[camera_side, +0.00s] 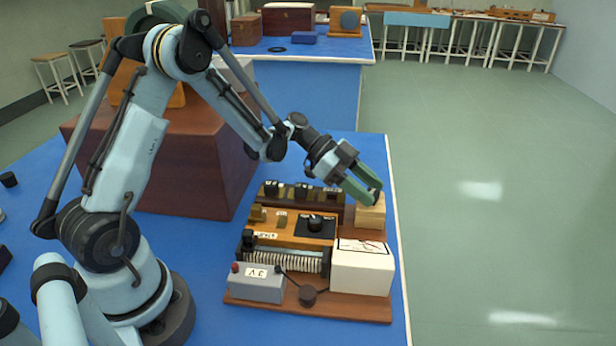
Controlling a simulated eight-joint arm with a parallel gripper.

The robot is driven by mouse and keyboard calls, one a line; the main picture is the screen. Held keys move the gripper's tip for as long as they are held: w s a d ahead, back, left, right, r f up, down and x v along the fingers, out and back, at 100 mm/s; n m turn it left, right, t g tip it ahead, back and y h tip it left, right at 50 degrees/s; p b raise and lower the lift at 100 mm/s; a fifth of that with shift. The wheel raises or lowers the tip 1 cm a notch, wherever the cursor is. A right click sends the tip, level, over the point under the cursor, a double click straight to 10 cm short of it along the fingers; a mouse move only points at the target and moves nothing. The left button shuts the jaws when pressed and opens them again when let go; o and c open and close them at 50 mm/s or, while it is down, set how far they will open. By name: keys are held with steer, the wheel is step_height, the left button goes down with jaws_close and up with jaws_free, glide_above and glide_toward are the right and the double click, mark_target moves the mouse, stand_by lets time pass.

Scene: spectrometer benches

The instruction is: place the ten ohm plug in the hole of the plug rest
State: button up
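My gripper (368,189), with green fingers, reaches down over the right rear of the wooden apparatus board. A small dark piece shows at the fingertips, but I cannot tell whether it is a plug held between them. Just below is a pale wooden block (370,216), which looks like the plug rest; its hole is not visible from here. Left of it is a dark wooden plug box (318,201) with several dark plugs and small white labels. The labels are too small to read, so I cannot pick out the ten ohm plug.
A large reddish-brown box (190,165) stands behind to the left. The blue bench ends at the right.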

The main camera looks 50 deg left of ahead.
steer(key=shift+o, duration=0.2)
steer(key=shift+r, duration=0.1)
steer(key=shift+a+r, duration=0.1)
steer(key=shift+a, duration=0.1)
step_height(320, 180, up, 9)
steer(key=s+a, duration=0.2)
steer(key=a, duration=0.1)
steer(key=s+f+n+t+y, duration=0.1)
steer(key=s+n+t+y, duration=0.1)
steer(key=s+n+y, duration=0.9)
steer(key=s+n, duration=0.2)
steer(key=s, duration=0.2)
steer(key=shift+d+f, duration=0.25)
steer(key=shift+d, duration=0.05)
